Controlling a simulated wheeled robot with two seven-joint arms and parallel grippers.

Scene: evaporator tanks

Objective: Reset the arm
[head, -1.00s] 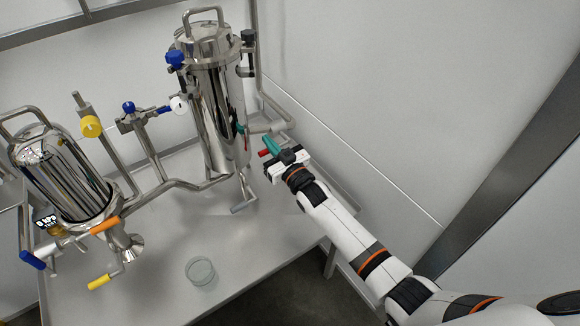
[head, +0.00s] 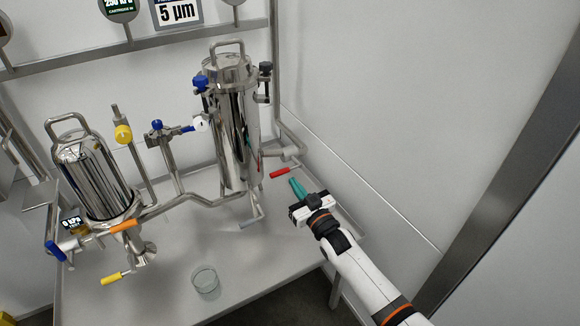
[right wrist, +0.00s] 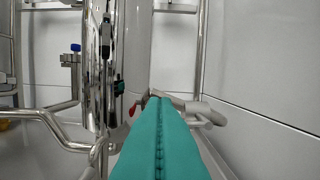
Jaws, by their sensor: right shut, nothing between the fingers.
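My right gripper (head: 297,186) has teal fingers pressed together with nothing between them. It is in the air at the right of the tall steel tank (head: 233,130), apart from it. In the right wrist view the closed teal fingers (right wrist: 158,140) point toward the pipework beside the tank. A red-handled valve (head: 280,173) sits just beyond the fingertips in the head view, and a bit of red (right wrist: 135,107) shows left of the fingers in the right wrist view. I cannot tell the exact gap. My left gripper is not in view.
A smaller steel tank (head: 92,180) stands at the left, with orange (head: 123,226), blue and yellow handles around it. A glass dish (head: 206,282) stands on the bench (head: 170,290) near its front. A plain wall (head: 390,120) is close on the right.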

